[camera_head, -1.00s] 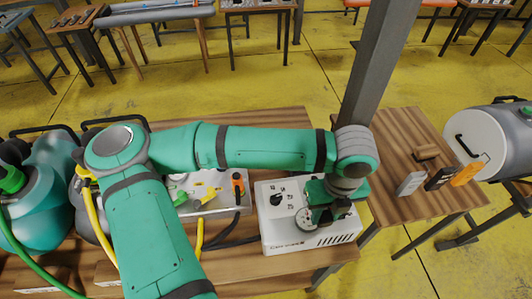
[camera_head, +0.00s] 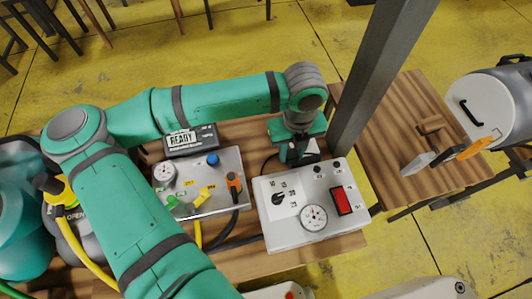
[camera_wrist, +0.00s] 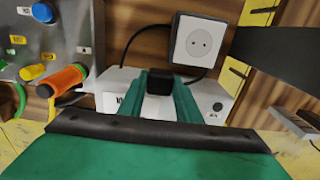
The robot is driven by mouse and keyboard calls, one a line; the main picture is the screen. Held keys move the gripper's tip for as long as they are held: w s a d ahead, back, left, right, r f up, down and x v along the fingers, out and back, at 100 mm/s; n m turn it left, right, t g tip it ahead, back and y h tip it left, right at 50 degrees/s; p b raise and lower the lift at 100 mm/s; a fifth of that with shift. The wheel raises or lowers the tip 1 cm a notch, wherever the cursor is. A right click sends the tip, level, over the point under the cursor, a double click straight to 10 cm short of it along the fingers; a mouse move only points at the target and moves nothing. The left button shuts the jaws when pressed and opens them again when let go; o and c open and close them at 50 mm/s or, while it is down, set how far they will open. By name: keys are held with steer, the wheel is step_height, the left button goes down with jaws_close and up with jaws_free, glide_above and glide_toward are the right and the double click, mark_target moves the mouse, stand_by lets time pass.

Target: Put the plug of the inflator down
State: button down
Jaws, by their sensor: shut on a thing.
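My gripper (camera_head: 297,158) is over the wooden bench, just behind the white inflator box (camera_head: 312,215). The inflator has a dial, a round gauge and a red switch. In the wrist view my gripper's green fingers (camera_wrist: 165,97) are shut on the black plug (camera_wrist: 159,82). The inflator's white body (camera_wrist: 225,98) shows behind and beside the fingers there. A white two-hole socket (camera_wrist: 199,42) with a dark edge lies ahead of the plug, which is apart from it. In the head view my gripper hides the plug and covers part of the socket (camera_head: 307,147).
A grey post (camera_head: 385,75) rises right of my gripper. A control panel (camera_head: 205,180) with knobs and valves and a READY display (camera_head: 190,140) are to the left. A black cable (camera_wrist: 133,42) curves by the socket.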

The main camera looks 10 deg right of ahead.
glide_toward(266, 163)
steer(key=shift+s+d, duration=0.5)
steer(key=shift+d, duration=0.05)
steer(key=shift+w+a+f, duration=0.3)
steer(key=shift+w+f, duration=0.1)
steer(key=shift+f, duration=0.25)
steer(key=f, duration=0.3)
steer(key=shift+w+a, duration=0.2)
steer(key=shift+f, duration=0.3)
steer(key=shift+f, duration=0.6)
steer(key=c, duration=1.3)
jaws_free()
